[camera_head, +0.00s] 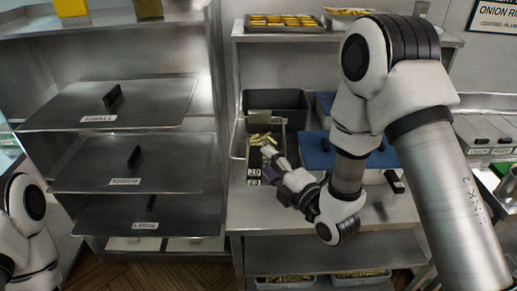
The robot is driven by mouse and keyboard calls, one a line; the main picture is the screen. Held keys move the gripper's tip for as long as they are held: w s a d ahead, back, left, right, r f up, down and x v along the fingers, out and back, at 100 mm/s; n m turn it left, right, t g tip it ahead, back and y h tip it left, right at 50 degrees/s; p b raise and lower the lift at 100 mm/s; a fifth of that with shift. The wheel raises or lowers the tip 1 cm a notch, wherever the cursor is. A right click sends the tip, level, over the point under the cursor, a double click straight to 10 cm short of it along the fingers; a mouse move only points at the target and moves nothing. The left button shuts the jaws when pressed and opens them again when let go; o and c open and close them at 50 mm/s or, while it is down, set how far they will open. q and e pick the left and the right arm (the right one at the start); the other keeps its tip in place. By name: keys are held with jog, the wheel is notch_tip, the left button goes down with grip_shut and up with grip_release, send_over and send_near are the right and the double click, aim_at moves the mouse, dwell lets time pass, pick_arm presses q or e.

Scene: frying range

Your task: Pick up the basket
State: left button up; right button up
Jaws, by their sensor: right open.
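The basket (238,141) is a grey container with yellow fries inside, standing on the metal counter left of the blue lid. My right gripper (272,156) is over its front right part, with its jaws open. The gripper covers part of the basket's front, and I cannot tell whether it touches it. My left arm shows only at the lower left edge, and its gripper is out of view.
A dark bin (276,100) stands behind the basket. A blue lid (316,150) lies to the right. A rack with labelled metal lids (110,103) is on the left. A shelf with a food tray (285,29) hangs above.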

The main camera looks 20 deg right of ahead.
aim_at(259, 149)
jog(key=p+x, duration=0.2)
jog(key=x, duration=0.2)
jog(key=shift+w+d+p, duration=0.15)
jog(key=shift+w+p, duration=0.25)
jog(key=shift+w, duration=0.05)
jog(key=shift+w+f, duration=0.25)
jog(key=shift+w, duration=0.05)
grip_shut()
jog(key=shift+r, duration=0.15)
